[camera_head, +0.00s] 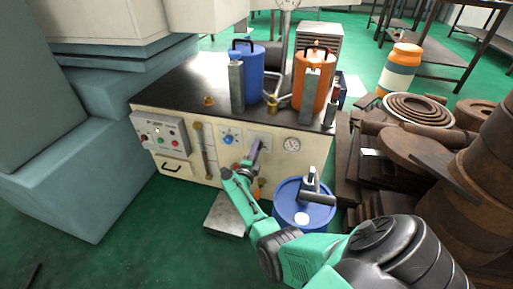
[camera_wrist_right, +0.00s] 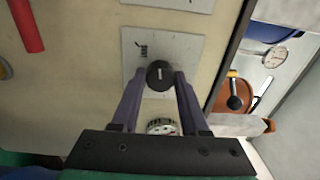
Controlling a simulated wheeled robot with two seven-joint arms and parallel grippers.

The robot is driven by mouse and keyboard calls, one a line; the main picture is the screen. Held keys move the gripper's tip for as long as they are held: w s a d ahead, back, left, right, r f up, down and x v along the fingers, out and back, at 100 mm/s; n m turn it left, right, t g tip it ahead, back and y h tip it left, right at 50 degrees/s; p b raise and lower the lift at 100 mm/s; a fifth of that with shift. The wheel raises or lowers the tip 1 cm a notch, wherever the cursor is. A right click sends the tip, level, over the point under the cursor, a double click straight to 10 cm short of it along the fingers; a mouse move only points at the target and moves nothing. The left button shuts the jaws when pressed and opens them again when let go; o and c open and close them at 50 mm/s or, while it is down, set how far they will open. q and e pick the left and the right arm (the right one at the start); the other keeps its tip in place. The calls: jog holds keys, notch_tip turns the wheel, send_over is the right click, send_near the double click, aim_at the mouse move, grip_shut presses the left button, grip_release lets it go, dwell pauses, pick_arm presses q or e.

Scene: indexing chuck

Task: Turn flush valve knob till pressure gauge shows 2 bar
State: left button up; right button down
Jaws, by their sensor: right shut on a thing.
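The black flush valve knob (camera_wrist_right: 160,73) sits on a pale plate (camera_wrist_right: 184,48) in the right wrist view, with a white line on its face. My right gripper (camera_wrist_right: 163,78) has its two purple fingers at either side of the knob and is shut on it. In the head view my right gripper (camera_head: 252,152) reaches the machine's front panel and hides the knob. A white pressure gauge (camera_head: 291,144) is on the panel right of the gripper; its reading is too small to tell. My left gripper is not in view.
A blue dial (camera_head: 229,137) and a control box (camera_head: 161,133) are left of the gripper. A blue drum (camera_head: 291,212) stands below the panel. Blue (camera_head: 249,61) and orange (camera_head: 318,67) canisters stand on top. Rusty metal parts (camera_head: 432,152) fill the right.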

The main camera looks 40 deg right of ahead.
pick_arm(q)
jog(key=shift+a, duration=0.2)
pick_arm(e)
jog(key=shift+n, duration=0.6)
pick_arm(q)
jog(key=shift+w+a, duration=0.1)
pick_arm(e)
jog(key=shift+f, duration=0.1)
jog(key=shift+c, duration=2.1)
grip_release()
jog(key=shift+a, duration=0.1)
